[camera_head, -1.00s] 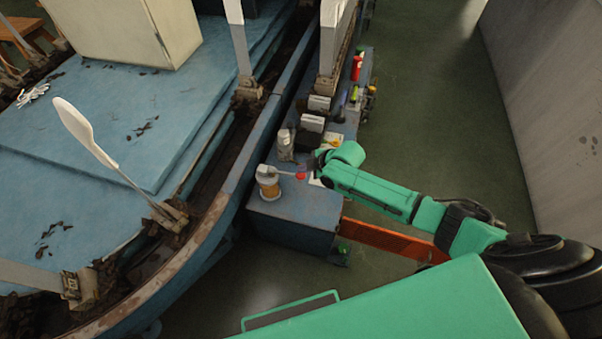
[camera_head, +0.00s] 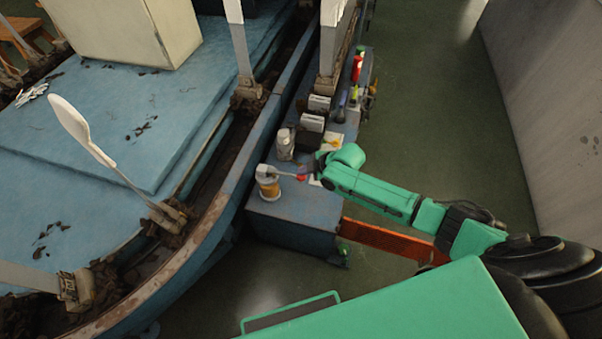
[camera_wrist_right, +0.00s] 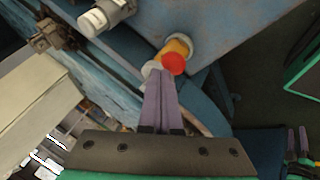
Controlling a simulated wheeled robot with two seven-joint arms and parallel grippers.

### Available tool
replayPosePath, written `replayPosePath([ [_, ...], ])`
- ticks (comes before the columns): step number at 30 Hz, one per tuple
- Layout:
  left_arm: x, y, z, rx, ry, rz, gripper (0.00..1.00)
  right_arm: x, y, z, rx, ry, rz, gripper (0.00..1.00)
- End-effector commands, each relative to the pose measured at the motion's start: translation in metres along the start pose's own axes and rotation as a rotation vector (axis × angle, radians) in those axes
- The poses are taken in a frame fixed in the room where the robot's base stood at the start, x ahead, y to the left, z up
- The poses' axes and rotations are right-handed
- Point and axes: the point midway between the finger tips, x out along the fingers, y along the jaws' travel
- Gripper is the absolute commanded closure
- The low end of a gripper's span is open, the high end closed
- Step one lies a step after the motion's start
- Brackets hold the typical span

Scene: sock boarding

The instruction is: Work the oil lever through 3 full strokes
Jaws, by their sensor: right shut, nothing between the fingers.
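The oil pot (camera_head: 268,188) is a small amber cylinder with a pale top on the near end of the blue bench. Its oil lever (camera_head: 286,174) reaches right from the pot top and ends in a red knob (camera_head: 301,177). The red knob (camera_wrist_right: 173,63) and the pot (camera_wrist_right: 181,44) also show in the right wrist view. My right gripper (camera_wrist_right: 162,72) is shut and empty, its purple fingertips at the knob; whether they touch it I cannot tell. In the head view its fingers are mostly hidden beside the knob.
The blue bench (camera_head: 290,215) also carries a pale cylinder (camera_head: 285,143), white boxes (camera_head: 312,122) and a red bottle (camera_head: 357,68). The blue hull (camera_head: 215,205) borders it on the left. Green floor (camera_head: 430,110) is open on the right, up to a grey wall (camera_head: 560,110).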

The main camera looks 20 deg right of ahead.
Motion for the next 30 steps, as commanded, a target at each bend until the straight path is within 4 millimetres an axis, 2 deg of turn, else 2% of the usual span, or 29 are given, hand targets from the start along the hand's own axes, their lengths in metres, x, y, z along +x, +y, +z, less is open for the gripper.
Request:
replayPosePath([
  [30,0.0103,0.0005,0.0009,0.0,0.0,0.0,0.55,0.0091,-0.0068,0.0066,0.0,0.0,-0.001,1.0],
])
